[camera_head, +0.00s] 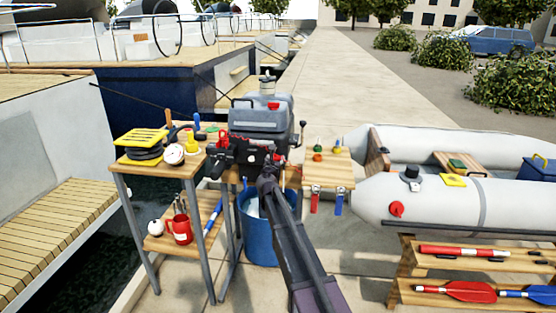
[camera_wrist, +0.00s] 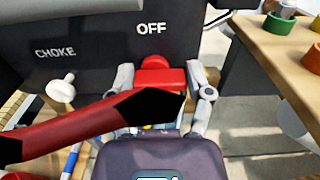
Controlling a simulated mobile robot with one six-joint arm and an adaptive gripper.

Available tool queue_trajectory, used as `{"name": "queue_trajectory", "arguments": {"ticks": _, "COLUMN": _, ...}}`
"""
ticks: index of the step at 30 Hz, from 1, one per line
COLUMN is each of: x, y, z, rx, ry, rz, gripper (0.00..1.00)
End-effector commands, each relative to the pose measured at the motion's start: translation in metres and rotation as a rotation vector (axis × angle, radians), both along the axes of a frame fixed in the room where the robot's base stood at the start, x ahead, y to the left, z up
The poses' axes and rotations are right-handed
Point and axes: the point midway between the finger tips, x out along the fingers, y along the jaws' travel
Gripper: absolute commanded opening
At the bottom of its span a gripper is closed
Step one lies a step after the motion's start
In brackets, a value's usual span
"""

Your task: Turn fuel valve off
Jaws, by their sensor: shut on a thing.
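The fuel valve (camera_wrist: 157,77) is a red knob on the dark front of the outboard motor. In the wrist view it sits just below the white OFF label, with its narrower raised part toward the label. My gripper (camera_wrist: 163,82) has a grey finger on each side of the knob and is shut on it. In the head view the grey outboard motor (camera_head: 262,117) stands behind the benches. My gripper (camera_head: 266,168) reaches its front there; the knob cannot be made out in that view.
A dark red bar with a black end (camera_wrist: 75,130) crosses close in front of my gripper. A white choke knob (camera_wrist: 60,88) is at left. A tool-laden bench (camera_head: 180,168) stands left, a small wooden board (camera_head: 330,175) right, and a blue bucket (camera_head: 258,235) below.

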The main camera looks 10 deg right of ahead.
Motion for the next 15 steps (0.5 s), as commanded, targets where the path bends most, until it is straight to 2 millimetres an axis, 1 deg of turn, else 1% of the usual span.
{"name": "queue_trajectory", "arguments": {"ticks": 1, "x": -0.0003, "y": -0.0046, "z": 0.0000, "rx": -0.007, "ry": 0.002, "rz": -0.013, "gripper": 0.18}}
{"name": "queue_trajectory", "arguments": {"ticks": 8, "x": -0.0004, "y": -0.0034, "z": 0.0004, "rx": -0.074, "ry": 0.024, "rz": -0.012, "gripper": 0.18}}
{"name": "queue_trajectory", "arguments": {"ticks": 15, "x": -0.0003, "y": -0.0028, "z": 0.0011, "rx": -0.223, "ry": 0.073, "rz": -0.012, "gripper": 0.18}}
